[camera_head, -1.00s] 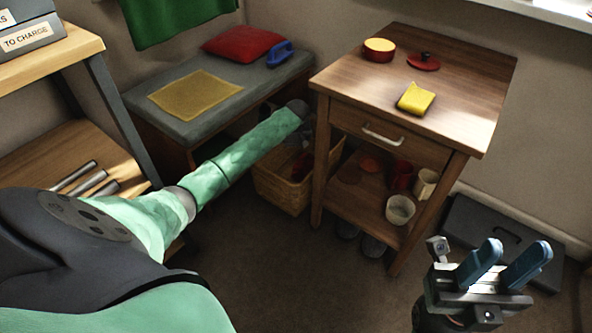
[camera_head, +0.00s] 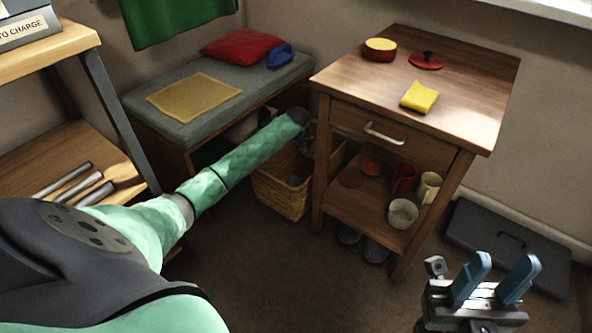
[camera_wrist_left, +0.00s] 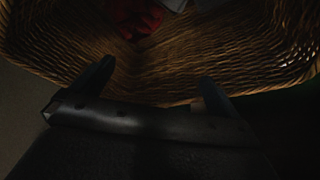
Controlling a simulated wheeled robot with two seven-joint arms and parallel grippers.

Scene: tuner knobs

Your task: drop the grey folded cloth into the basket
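The wicker basket (camera_head: 283,196) stands on the floor between the bench and the wooden cabinet. My left gripper (camera_wrist_left: 153,88) is over the basket in the left wrist view, its two fingers apart with nothing between them. The basket's woven wall (camera_wrist_left: 170,65) fills much of that view. A red thing (camera_wrist_left: 135,16) lies inside, and a pale grey patch (camera_wrist_left: 174,4) beside it is cut off by the top edge; I cannot tell whether it is the grey folded cloth. My right gripper (camera_head: 496,278) is open and empty at the lower right in the head view.
The cabinet (camera_head: 318,160) stands close to the right of the basket, with mugs on its lower shelf. A bench (camera_head: 160,128) with a yellow cloth (camera_head: 195,97) and red cushion (camera_head: 243,47) is at the left. The floor in front is clear.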

